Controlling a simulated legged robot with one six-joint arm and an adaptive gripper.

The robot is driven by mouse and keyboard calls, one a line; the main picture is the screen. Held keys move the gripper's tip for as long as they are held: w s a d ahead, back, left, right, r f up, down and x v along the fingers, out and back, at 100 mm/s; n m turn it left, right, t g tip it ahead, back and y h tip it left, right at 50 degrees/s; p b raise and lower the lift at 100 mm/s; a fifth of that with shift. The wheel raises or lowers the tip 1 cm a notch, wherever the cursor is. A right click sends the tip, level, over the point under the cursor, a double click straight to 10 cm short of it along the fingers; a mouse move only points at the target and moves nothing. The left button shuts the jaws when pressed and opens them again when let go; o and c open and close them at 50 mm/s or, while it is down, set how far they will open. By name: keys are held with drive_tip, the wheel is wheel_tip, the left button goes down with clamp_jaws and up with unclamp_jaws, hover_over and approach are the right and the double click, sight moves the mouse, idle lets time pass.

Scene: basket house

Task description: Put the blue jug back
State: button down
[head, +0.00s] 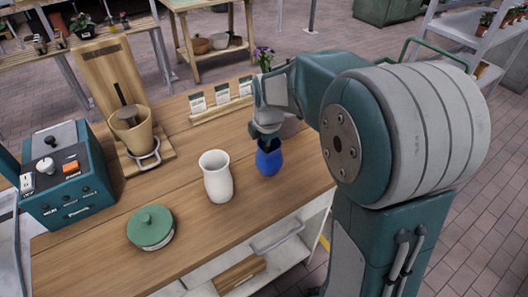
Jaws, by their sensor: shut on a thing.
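The blue jug (268,160) is upright at the right part of the wooden table (190,218), to the right of the white vase. My gripper (265,136) is above it, pointing down, with its fingers at the jug's rim. The gripper is shut on the jug. My arm comes in from the right and hides part of the table behind the jug. I cannot tell whether the jug's base touches the table.
A white vase (217,178) stands close to the left of the jug. A green-lidded pot (150,228), a teal control box (68,180) and a tan cup on a wooden stand (131,128) are farther left. A card rack (221,108) lies behind.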

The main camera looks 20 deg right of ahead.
drive_tip(key=f, duration=0.1)
drive_tip(key=d+f, duration=0.1)
drive_tip(key=f, duration=0.1)
drive_tip(key=shift+w+f, duration=0.15)
drive_tip(key=shift+a, duration=0.1)
drive_tip(key=c, duration=1.3)
unclamp_jaws()
drive_tip(key=shift+a+f, duration=0.1)
drive_tip(key=o, duration=0.5)
drive_tip(key=shift+a, duration=0.1)
